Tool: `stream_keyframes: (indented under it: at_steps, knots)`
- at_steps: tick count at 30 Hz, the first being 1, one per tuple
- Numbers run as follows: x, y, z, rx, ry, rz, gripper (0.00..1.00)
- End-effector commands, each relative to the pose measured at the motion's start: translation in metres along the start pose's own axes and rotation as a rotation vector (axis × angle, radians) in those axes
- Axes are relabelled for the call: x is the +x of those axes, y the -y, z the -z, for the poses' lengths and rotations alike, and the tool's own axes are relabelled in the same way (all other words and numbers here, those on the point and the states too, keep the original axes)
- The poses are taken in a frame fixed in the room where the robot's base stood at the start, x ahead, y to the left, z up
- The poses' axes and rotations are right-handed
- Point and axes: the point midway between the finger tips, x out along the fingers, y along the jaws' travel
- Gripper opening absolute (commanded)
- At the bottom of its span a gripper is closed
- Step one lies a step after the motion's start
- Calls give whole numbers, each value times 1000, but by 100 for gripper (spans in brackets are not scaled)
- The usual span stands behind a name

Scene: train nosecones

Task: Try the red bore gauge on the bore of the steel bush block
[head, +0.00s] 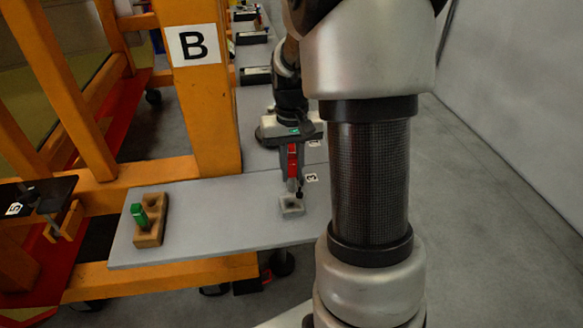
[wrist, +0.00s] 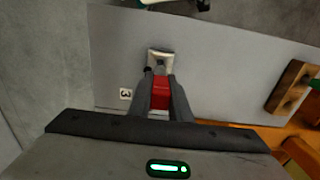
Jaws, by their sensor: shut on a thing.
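My gripper (head: 294,182) is shut on the red bore gauge (head: 292,162), which hangs roughly upright between the fingers. In the wrist view, the red gauge (wrist: 161,96) shows between the fingers of my gripper (wrist: 161,76). The steel bush block (head: 291,208) is a small pale block on the grey table, just below the fingertips. In the wrist view, the block (wrist: 160,54) lies just beyond the fingertips, with a dark bore in its top. The gauge's lower end is hard to make out, so I cannot tell whether it touches the block.
A wooden holder (head: 152,238) with a green gauge (head: 139,215) stands at the table's left; the holder also shows in the wrist view (wrist: 283,104). A label "3" (head: 311,177) lies beside the block. An orange post (head: 205,100) marked B rises behind. The table between holder and block is clear.

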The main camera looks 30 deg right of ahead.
Motion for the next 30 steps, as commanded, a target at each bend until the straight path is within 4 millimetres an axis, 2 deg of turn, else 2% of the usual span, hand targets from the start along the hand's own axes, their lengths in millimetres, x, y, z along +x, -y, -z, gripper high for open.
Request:
stream_keyframes:
  at_steps: [16,30]
  knots:
    - [43,0,0,0,0,0,0]
    - [48,0,0,0,-1,0,0]
